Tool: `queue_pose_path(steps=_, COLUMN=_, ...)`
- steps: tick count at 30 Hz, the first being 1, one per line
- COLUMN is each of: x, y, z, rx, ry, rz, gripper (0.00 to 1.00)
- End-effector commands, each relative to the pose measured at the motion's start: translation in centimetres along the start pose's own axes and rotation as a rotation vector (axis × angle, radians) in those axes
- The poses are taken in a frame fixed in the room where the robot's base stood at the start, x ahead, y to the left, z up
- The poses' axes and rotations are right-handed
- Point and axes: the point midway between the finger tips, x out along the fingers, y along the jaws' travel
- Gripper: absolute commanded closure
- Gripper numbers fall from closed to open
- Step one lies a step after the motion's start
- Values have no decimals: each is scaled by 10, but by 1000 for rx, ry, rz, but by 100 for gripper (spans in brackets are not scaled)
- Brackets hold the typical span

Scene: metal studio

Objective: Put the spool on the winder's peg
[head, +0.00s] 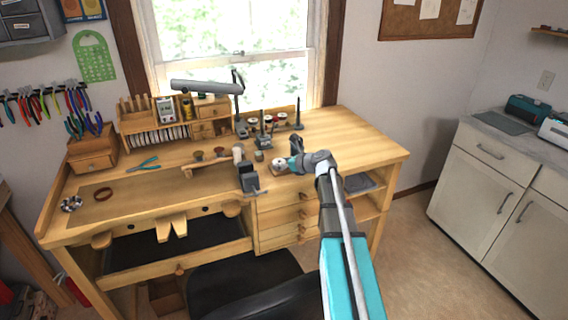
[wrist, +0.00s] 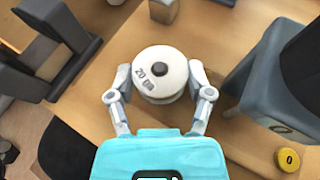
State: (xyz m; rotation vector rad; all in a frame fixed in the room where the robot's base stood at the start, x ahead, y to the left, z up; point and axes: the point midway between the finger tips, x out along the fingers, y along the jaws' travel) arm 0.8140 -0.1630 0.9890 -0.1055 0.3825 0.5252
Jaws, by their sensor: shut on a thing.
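The white spool (wrist: 160,65), with dark lettering on its top face, sits between the two fingers of my gripper (wrist: 160,85) in the wrist view. The fingers are shut on its sides. A dark round spot shows at its centre; I cannot tell whether it is the open hole or a peg's end. In the head view the spool (head: 281,163) is at the tip of my gripper (head: 288,163), low over the bench top. I cannot tell whether it touches anything below. I cannot pick out the winder or its peg with certainty.
On the wooden bench (head: 350,140), a dark grey upright block (head: 297,145) stands just behind the spool; it is at right in the wrist view (wrist: 262,75). A vise (head: 248,180) stands to the left. A yellow disc (wrist: 288,159) lies nearby. The bench's right side is clear.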

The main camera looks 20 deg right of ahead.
Motion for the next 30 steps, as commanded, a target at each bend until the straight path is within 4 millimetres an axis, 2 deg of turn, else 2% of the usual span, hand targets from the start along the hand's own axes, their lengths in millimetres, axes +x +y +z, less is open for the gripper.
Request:
queue_pose_path(steps=9, x=0, y=0, z=0, rx=0, ry=0, rz=0, gripper=81)
queue_pose_path(steps=10, x=0, y=0, z=0, rx=0, ry=0, rz=0, gripper=30)
queue_pose_path(steps=15, x=0, y=0, z=0, rx=0, ry=0, rz=0, gripper=0)
queue_pose_path(steps=30, x=0, y=0, z=0, rx=0, ry=0, rz=0, gripper=0)
